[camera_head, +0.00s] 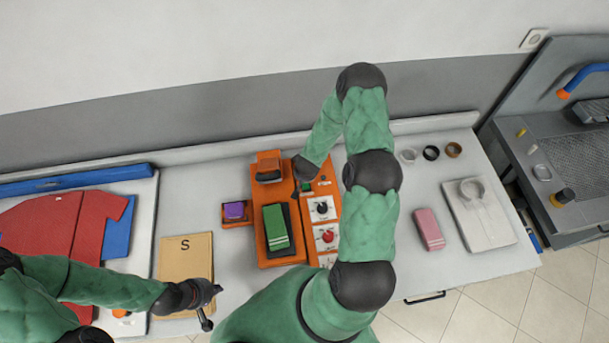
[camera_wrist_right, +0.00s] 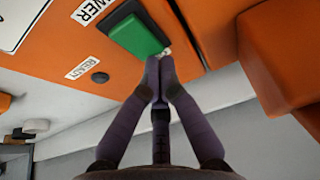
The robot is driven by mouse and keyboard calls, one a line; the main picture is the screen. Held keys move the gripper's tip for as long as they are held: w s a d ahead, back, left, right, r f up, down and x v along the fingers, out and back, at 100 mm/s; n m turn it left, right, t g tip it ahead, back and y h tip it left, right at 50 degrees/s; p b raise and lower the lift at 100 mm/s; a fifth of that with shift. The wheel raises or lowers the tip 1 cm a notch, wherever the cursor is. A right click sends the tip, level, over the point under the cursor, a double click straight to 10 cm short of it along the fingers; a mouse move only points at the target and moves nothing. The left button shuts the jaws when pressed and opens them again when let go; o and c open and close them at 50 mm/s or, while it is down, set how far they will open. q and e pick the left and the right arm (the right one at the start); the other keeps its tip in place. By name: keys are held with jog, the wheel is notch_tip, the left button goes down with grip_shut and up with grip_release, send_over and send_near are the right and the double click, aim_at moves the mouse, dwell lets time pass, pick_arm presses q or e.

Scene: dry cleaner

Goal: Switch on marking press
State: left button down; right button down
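The orange marking press (camera_head: 276,254) stands mid-counter, with knobs on a white-labelled side panel and a folded green cloth (camera_head: 275,227) on its bed. Its green power switch (camera_wrist_right: 137,34) is beside a label ending "WER" in the right wrist view; it also shows in the head view (camera_head: 306,187). A small dark round "READY" light (camera_wrist_right: 99,77) looks unlit. My right gripper (camera_wrist_right: 160,66) is shut and empty, its tips at the green switch's edge; I cannot tell if they touch. My left gripper (camera_head: 211,305) is open and empty over the front edge of the tan "S" board (camera_head: 187,256).
A purple pad (camera_head: 234,210) in an orange holder sits left of the press. A pink folded cloth (camera_head: 429,229) and a white garment board (camera_head: 479,215) are on the right. Several rings lie behind them.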

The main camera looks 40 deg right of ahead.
jog(key=shift+s, duration=0.1)
dwell(0.3)
jog(key=shift+s+a+r, duration=0.2)
jog(key=shift+s+a, duration=0.15)
jog(key=shift+s, duration=0.15)
jog(key=v, duration=1.2)
jog(key=shift+f, duration=0.1)
dwell(0.6)
